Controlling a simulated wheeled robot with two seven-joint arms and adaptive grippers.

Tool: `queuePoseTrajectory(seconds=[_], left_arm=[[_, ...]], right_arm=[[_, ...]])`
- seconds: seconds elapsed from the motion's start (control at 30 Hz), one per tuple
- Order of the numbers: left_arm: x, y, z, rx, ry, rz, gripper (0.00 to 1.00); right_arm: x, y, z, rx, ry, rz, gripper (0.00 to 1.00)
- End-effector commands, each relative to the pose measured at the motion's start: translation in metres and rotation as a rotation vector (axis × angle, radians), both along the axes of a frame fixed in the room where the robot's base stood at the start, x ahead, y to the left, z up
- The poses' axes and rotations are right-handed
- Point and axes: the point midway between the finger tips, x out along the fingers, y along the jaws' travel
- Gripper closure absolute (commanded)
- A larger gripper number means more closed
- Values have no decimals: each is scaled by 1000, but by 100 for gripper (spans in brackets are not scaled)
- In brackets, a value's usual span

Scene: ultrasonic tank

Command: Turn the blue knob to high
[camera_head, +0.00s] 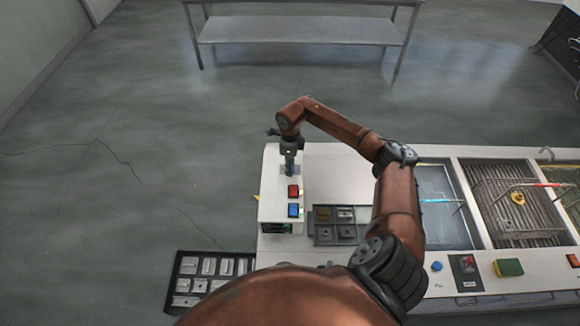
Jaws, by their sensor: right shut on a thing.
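A white control box (268,205) stands at the left end of the long white bench. My right gripper (289,168) points down onto the far part of its top and is shut on what looks like the blue knob. The jaws hide nearly all of the knob, and its pointer and setting cannot be read. A red switch (293,191) and a blue switch (294,210) sit nearer on the same box, with small lit marks beside them. My left gripper is not in view.
A grey compartment tray (311,236) lies right of the box, and a black parts tray (174,287) at lower left. Tanks with baskets fill the bench's right side. A round blue button (436,266) and a green-yellow sponge (508,267) are on the front ledge.

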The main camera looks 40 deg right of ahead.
Motion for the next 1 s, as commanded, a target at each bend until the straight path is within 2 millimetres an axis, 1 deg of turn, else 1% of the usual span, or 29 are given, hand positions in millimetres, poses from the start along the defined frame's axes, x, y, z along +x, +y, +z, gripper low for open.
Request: queuePoseTrajectory(seconds=[0.17, 0.37, 1.0], left_arm=[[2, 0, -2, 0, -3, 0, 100], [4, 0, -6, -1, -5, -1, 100], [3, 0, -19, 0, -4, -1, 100]], right_arm=[[0, 0, 0, -1, -1, -38, 100], [0, -1, -1, -1, -1, -150, 100], [0, -1, 0, 0, -1, -731, 100]])
